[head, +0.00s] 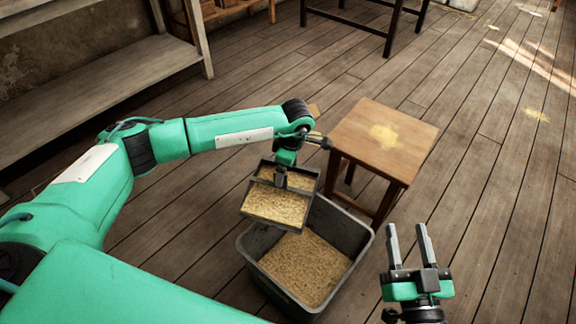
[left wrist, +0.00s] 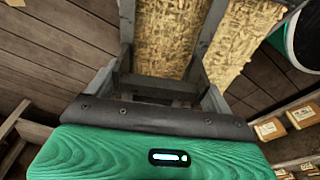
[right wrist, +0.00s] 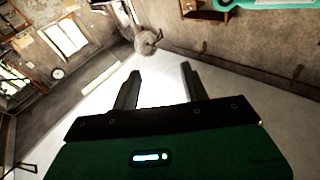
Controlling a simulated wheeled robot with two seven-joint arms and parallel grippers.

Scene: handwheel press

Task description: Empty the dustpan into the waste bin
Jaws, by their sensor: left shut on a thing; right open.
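The dark dustpan (head: 307,212) hangs over the back left part of the grey waste bin (head: 343,228) and still looks roughly level. Pale shavings (head: 275,205) lie in it. My left gripper (head: 281,180) is shut on the dustpan, which also shows with its shavings in the left wrist view (left wrist: 165,35). The exact grip is partly hidden. The bin stands on the floor with a layer of similar shavings (head: 308,265) inside. My right gripper (head: 407,230) is open and empty, to the right of the bin; its spread fingers show in the right wrist view (right wrist: 157,85).
A wooden stool (head: 410,140) with a patch of pale dust on its top stands close behind the bin. A workbench (head: 100,80) runs along the left wall. Dark table legs (head: 390,35) stand at the back. The plank floor on the right is mostly clear.

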